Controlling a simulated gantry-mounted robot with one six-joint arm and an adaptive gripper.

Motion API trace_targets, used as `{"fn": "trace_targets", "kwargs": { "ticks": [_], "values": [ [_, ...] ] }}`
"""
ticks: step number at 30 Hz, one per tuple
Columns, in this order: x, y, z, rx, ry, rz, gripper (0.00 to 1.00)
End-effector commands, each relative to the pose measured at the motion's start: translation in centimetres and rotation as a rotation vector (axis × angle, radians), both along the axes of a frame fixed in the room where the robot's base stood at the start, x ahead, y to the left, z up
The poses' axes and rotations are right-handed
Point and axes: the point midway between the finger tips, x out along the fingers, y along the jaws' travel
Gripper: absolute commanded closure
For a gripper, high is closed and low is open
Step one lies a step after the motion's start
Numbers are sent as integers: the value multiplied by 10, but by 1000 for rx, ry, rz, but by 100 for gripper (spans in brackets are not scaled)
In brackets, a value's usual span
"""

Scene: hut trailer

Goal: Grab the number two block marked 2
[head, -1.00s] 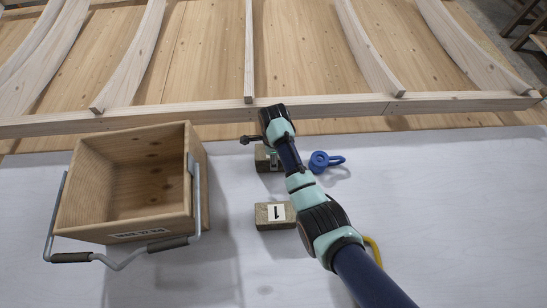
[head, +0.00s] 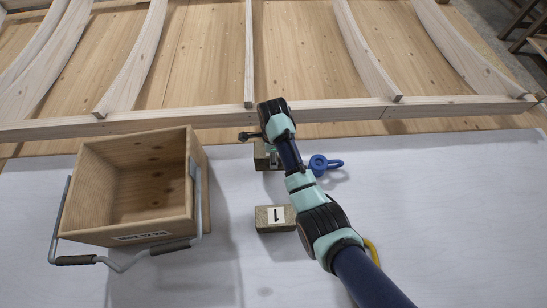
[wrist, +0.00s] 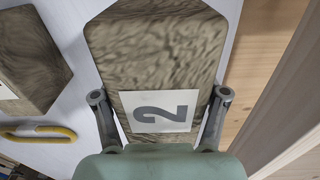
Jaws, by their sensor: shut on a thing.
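The block marked 2 (wrist: 158,55) fills the middle of the wrist view, with its white label and grey "2" facing the camera. My gripper (wrist: 160,105) has one finger against each side of it and is shut on it. In the head view the block (head: 262,160) is partly hidden behind my arm, near the wooden beam. I cannot tell whether it is lifted off the white surface. The block marked 1 (head: 274,218) lies nearer, left of my arm, and a part of a similar block (wrist: 30,60) shows at the left of the wrist view.
An empty wooden box (head: 137,190) with a metal handle stands at the left. A blue ring-shaped thing (head: 320,165) lies right of my wrist. A yellow curved thing (head: 371,247) is partly behind my arm. The white surface (head: 460,220) is clear at the right.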

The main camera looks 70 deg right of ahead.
Motion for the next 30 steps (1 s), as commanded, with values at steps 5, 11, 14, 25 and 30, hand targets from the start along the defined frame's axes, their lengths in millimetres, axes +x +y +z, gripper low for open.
{"fn": "trace_targets", "kwargs": {
  "ticks": [5, 11, 14, 25, 30],
  "values": [
    [2, -2, 62, -7, -6, 0, 97],
    [1, -1, 121, -5, -4, 0, 97],
    [1, -1, 140, -3, -2, 0, 97],
    [1, -1, 155, -3, -2, 0, 97],
    [1, -1, 158, -3, -2, -3, 97]
  ]
}}
